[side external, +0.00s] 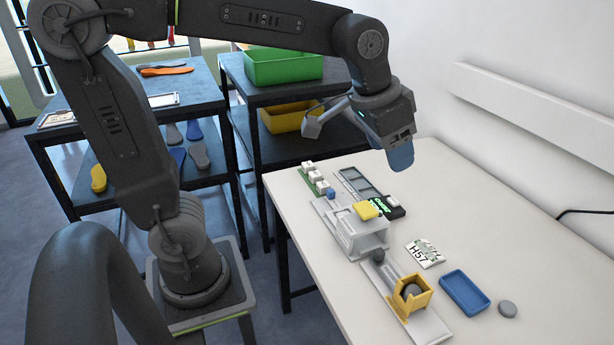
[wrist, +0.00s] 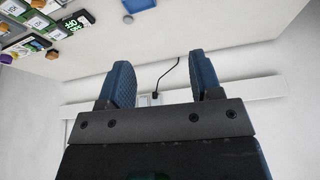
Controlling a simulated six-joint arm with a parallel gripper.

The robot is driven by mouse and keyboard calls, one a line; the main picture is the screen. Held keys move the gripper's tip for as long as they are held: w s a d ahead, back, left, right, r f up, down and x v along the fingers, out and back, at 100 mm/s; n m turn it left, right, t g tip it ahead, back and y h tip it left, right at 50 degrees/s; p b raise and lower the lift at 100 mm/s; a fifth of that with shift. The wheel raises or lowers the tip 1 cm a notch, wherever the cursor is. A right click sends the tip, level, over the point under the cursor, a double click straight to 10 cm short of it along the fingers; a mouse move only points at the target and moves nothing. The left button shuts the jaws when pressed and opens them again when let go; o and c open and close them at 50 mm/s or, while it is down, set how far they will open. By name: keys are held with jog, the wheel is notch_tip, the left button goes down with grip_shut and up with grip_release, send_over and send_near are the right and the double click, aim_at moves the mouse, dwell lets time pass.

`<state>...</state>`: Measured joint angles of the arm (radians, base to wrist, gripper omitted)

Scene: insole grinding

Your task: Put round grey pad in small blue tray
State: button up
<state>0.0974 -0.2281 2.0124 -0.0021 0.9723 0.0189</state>
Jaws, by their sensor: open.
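The round grey pad (side external: 508,308) lies on the white table in the side external view, just right of the small blue tray (side external: 466,292) and apart from it. The tray is shallow and looks empty. My gripper (side external: 397,155) is above the far part of the table, well away from both. In the wrist view my gripper (wrist: 160,85) shows two blue fingers spread apart with nothing between them. Part of a blue thing (wrist: 138,5) at the top edge of the wrist view may be the tray.
A grey machine (side external: 358,232) with a yellow top stands on the white table (side external: 530,220). A yellow holder (side external: 412,296) with a grey round part stands left of the tray. The table's right side is clear, with a black cable (side external: 585,212).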

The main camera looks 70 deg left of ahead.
jog(key=shift+n+t, duration=0.6)
jog(key=shift+n, duration=0.1)
jog(key=s+a+f, duration=0.1)
jog(key=s, duration=0.3)
jog(key=s+a+f, duration=0.1)
jog(key=s, duration=0.3)
jog(key=s+a+f, duration=0.1)
jog(key=s+f, duration=0.1)
jog(key=s, duration=0.2)
jog(key=shift+s+a+f, duration=0.1)
jog(key=shift+s+a, duration=0.05)
jog(key=shift+o, duration=1)
jog(key=shift+s+f, duration=0.25)
jog(key=shift+s, duration=0.05)
